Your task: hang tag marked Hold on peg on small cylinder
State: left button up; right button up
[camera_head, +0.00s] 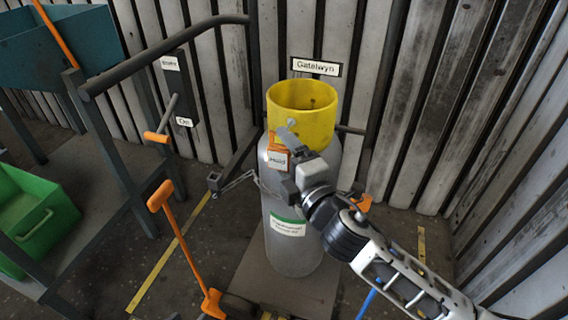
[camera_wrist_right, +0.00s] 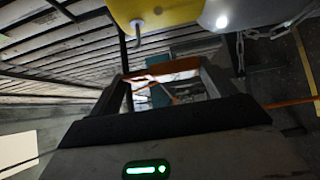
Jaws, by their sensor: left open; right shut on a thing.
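The grey cylinder (camera_head: 292,246) stands upright with a yellow collar (camera_head: 302,98) on top. A small pale peg (camera_head: 291,123) sticks out from the collar's front; it also shows in the right wrist view (camera_wrist_right: 137,38). My right gripper (camera_head: 281,163) is shut on an orange tag (camera_head: 277,159) with a white label reading Hold. It holds the tag in front of the cylinder, just below the peg. In the right wrist view an orange edge of the tag (camera_wrist_right: 160,75) spans between the fingers. Whether tag and peg touch cannot be told. My left gripper is not in view.
A wall sign (camera_head: 316,67) reads Gatelwyn. A chain (camera_head: 236,181) runs beside the cylinder's left side. Further left are a switch box (camera_head: 177,92) with a lever, a dark rail frame, an orange-handled bar (camera_head: 181,240) and a green bin (camera_head: 35,215).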

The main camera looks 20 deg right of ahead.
jog(key=shift+w+d+f, duration=0.15)
jog(key=shift+w+d, duration=0.45)
jog(key=shift+w, duration=0.25)
pick_arm(q)
jog(key=shift+w+d+r+t+b, duration=0.15)
jog(key=shift+d+r+t+b, duration=0.15)
jog(key=shift+b, duration=0.2)
pick_arm(e)
jog(key=shift+w+d+f, duration=0.2)
jog(key=shift+w+d, duration=0.3)
jog(key=shift+w, duration=0.3)
jog(key=shift+w+d+f, duration=0.15)
jog(key=shift+w+d, duration=0.35)
jog(key=shift+w, duration=0.25)
pick_arm(q)
jog(key=shift+a+f, duration=0.1)
jog(key=shift+f, duration=0.1)
pick_arm(e)
jog(key=o, duration=0.9)
jog(key=shift+c, duration=0.2)
jog(key=shift+s, duration=0.1)
